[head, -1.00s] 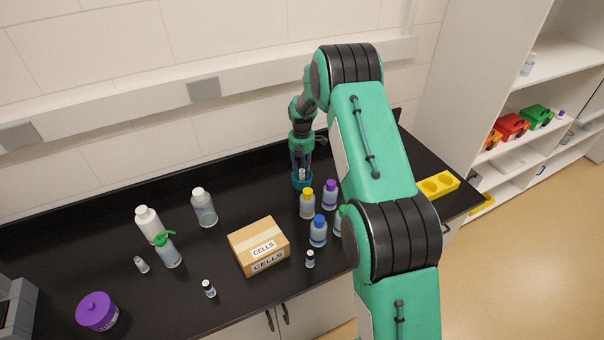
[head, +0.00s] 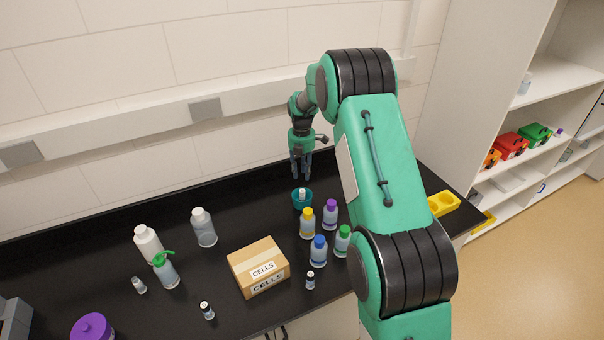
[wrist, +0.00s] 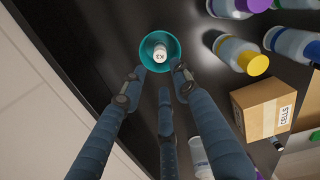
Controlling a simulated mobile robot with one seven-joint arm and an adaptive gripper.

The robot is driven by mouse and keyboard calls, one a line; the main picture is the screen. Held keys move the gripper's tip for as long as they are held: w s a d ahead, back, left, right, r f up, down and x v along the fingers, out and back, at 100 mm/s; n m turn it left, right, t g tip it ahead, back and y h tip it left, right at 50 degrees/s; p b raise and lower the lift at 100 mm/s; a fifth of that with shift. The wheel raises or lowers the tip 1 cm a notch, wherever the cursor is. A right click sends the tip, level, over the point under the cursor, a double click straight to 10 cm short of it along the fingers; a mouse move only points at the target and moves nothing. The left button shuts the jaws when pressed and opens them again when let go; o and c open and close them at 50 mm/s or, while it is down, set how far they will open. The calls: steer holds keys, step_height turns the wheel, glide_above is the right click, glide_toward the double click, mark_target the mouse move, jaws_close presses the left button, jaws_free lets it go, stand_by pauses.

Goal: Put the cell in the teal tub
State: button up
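The teal tub (head: 302,204) stands on the black bench behind the bottles, and it also shows in the wrist view (wrist: 145,55). The cell (wrist: 160,53), a small vial with a white cap, stands inside the tub; its cap (head: 302,194) shows in the head view. My gripper (head: 301,176) hangs above and behind the tub, apart from it. In the wrist view my gripper's fingers (wrist: 157,72) are spread and hold nothing.
A cardboard box marked CELLS (head: 259,267) stands mid-bench. Bottles with yellow (head: 307,224), purple (head: 330,214), blue (head: 318,251) and green (head: 342,241) caps stand near the tub. Small vials (head: 310,280) stand in front. The back left bench is clear.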

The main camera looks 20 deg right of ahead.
stand_by(0.4)
steer(key=s+a+r+m+t, duration=0.1)
steer(key=s+a+r+m, duration=0.45)
steer(key=s+r, duration=0.65)
steer(key=s+a+r+m+t, duration=0.2)
steer(key=s+a+r+m, duration=0.45)
steer(key=r, duration=0.85)
steer(key=s+a+r+m+t, duration=0.1)
steer(key=s+a+m, duration=0.1)
steer(key=s, duration=0.8)
steer(key=s+a+r+m, duration=0.1)
steer(key=s+a+m, duration=0.2)
steer(key=s, duration=0.8)
steer(key=s+a+r+m+t, duration=0.1)
steer(key=s+a+m, duration=0.2)
steer(key=s, duration=0.8)
steer(key=m, duration=0.2)
steer(key=shift+s+r+m+t, duration=0.15)
steer(key=shift+r+m+t, duration=0.15)
step_height(320, 180, down, 9)
steer(key=b, duration=0.9)
